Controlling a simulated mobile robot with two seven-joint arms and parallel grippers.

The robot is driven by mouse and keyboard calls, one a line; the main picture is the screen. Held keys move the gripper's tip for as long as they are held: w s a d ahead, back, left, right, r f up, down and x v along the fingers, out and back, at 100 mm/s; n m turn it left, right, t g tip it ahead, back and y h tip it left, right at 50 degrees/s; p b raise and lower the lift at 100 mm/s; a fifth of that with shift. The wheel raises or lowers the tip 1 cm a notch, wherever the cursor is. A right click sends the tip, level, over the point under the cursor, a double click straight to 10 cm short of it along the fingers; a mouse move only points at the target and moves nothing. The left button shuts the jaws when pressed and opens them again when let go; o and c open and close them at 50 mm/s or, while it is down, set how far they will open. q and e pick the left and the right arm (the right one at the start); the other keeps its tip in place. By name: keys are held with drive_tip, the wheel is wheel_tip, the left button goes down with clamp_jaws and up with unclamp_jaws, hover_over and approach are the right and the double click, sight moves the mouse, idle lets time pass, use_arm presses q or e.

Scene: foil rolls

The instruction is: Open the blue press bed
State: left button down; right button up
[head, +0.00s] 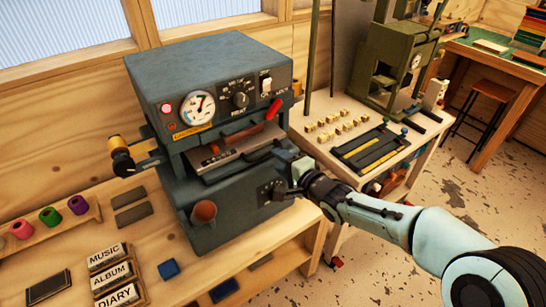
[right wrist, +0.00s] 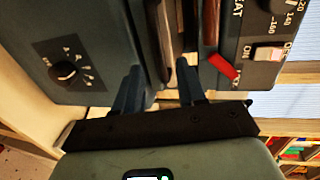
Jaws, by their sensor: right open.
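The blue press (head: 210,130) is a blue-grey box with a dial, a knob and a switch on its upper part. Its bed (head: 222,158) shows as a plate with small raised pieces in the slot under the upper part. A red-handled lever (head: 272,109) stands at the slot's right side; it also shows in the right wrist view (right wrist: 222,66). My right gripper (head: 288,178) is open at the press's right front. In the right wrist view its fingers (right wrist: 160,88) point at the bed's front edge. Contact is unclear. My left gripper is out of view.
A wooden bench (head: 150,235) carries the press, coloured rolls (head: 50,216), title blocks (head: 107,255) and a small blue block (head: 168,269). A green press (head: 392,65) and a black tray (head: 372,148) stand on the table to the right. The floor there is partly open.

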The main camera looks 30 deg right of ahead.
drive_tip(key=x, duration=0.3)
drive_tip(key=shift+w+a+f, duration=0.1)
drive_tip(key=shift+w, duration=0.3)
clamp_jaws()
